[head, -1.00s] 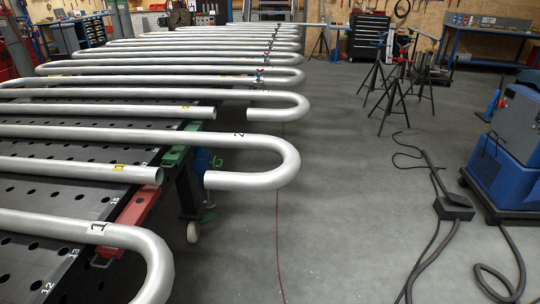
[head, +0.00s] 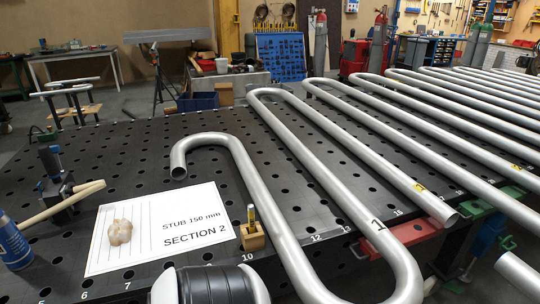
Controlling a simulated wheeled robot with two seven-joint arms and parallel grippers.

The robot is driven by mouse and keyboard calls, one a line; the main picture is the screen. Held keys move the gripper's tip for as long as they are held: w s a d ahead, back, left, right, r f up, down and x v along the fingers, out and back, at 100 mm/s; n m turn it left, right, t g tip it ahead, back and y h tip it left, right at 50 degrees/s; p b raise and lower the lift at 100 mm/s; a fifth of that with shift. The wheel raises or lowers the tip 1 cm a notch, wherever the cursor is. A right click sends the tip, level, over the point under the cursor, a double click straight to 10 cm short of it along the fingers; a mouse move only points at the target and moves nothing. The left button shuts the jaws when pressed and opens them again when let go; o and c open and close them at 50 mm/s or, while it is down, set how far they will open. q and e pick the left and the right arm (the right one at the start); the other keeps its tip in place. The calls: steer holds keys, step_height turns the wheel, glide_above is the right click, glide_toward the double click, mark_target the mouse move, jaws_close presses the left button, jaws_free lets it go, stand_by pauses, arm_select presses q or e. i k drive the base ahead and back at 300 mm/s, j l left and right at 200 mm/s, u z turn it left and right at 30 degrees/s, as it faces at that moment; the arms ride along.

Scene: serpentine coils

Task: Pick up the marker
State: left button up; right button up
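A small wooden block (head: 253,236) stands on the black perforated table near its front edge, just right of the white sheet. A short, slim upright piece (head: 251,214) with a yellowish part sticks up from the block. It looks like the marker, but it is too small to be sure. Neither gripper's fingers show in the head view. A white and black rounded part at the bottom edge looks like a link of my own arm.
The white sheet (head: 160,256) reading "STUB 150 mm SECTION 2" carries a beige lump (head: 120,232). A bent steel tube (head: 262,196) curves around the block's back and right. A blue can (head: 14,246) and a clamp-like tool (head: 58,185) stand at left.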

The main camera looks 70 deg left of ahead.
mark_target(251, 209)
steer(key=u, duration=2.35)
